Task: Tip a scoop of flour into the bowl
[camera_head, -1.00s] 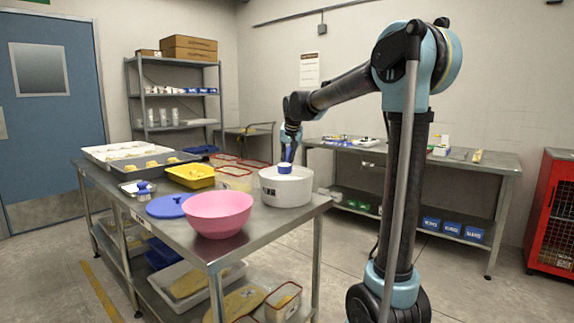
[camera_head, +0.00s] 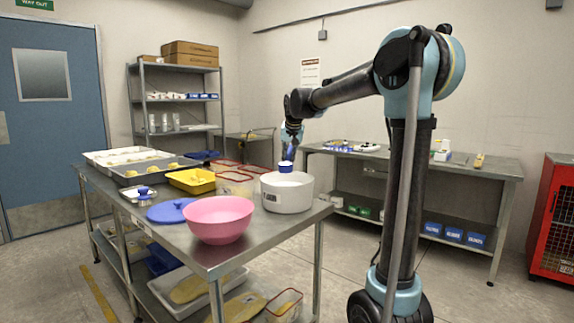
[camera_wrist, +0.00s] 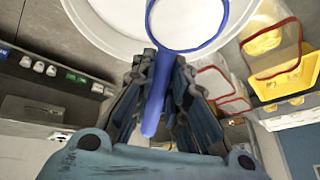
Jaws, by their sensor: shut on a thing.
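My gripper (camera_wrist: 160,95) is shut on the handle of a blue scoop (camera_wrist: 152,118). The scoop's round cup points away from my gripper and looks filled with white flour (camera_wrist: 187,18). In the head view the scoop (camera_head: 286,167) is upright, just above the white tub (camera_head: 287,197). The tub's pale rim also shows behind the scoop in the wrist view (camera_wrist: 95,28). The tub's inside is mostly hidden in the head view. The pink bowl (camera_head: 218,222) stands at the table's near corner, left of the tub and apart from the scoop.
A blue lid (camera_head: 170,211) lies left of the bowl. A small metal container with a blue top (camera_head: 144,195), a yellow tray (camera_head: 192,181) and red-rimmed containers (camera_head: 238,176) stand further back on the steel table (camera_head: 262,240). The space above the bowl is clear.

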